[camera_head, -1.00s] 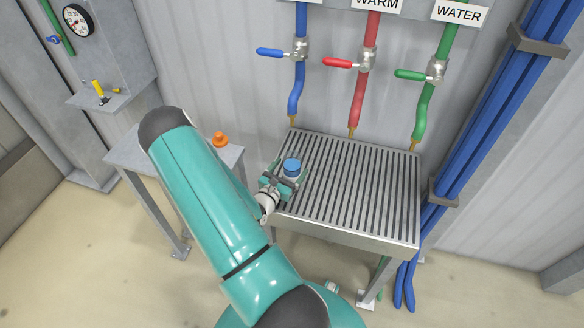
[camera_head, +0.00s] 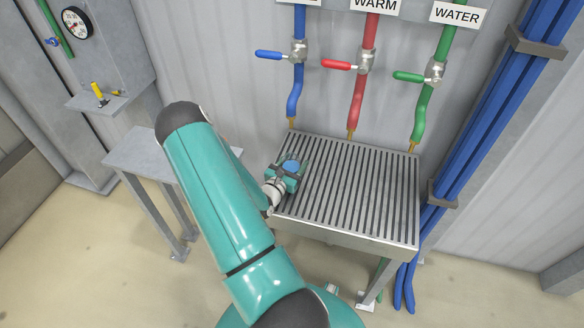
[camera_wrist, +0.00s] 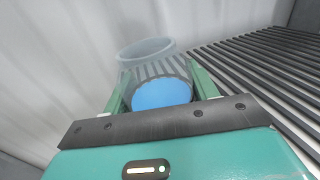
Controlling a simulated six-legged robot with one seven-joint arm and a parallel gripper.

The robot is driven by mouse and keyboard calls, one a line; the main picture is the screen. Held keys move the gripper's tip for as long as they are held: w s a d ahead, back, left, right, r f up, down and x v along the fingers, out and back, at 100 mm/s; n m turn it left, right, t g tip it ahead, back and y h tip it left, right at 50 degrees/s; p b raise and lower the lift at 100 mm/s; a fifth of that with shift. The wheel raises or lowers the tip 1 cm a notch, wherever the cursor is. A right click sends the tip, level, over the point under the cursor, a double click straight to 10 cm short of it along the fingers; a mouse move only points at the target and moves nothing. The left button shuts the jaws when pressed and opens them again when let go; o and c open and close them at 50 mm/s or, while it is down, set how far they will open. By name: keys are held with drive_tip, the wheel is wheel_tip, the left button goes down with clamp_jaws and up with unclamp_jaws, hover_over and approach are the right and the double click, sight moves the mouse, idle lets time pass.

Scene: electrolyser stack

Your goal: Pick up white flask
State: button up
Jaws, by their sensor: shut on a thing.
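A see-through round vessel with a blue disc-shaped surface inside (camera_wrist: 162,93) stands between the fingers of my gripper (camera_wrist: 157,78) in the wrist view. Its pale open rim shows above the blue. In the head view the blue of this vessel (camera_head: 291,166) shows at the left back part of the slatted metal rack, with my gripper (camera_head: 289,171) around it. My gripper is shut on it. I cannot tell whether its base touches the slats. No plainly white flask shows; the vessel's body looks clear or pale grey.
The slatted rack (camera_head: 350,190) is bare to the right. Blue (camera_head: 297,95), red (camera_head: 361,110) and green (camera_head: 422,115) hoses hang behind it. A small grey table (camera_head: 140,160) stands at left, partly hidden by my arm. Blue pipes (camera_head: 455,150) run at right.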

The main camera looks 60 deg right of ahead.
sight(294, 157)
drive_tip(key=shift+r, duration=0.5)
wheel_tip(294, 157, up, 2)
drive_tip(key=shift+r, duration=0.1)
drive_tip(key=w+a+r, duration=0.6)
drive_tip(key=a+r, duration=0.4)
drive_tip(key=a, duration=0.2)
drive_tip(key=shift+w+a, duration=0.2)
drive_tip(key=shift+w, duration=0.2)
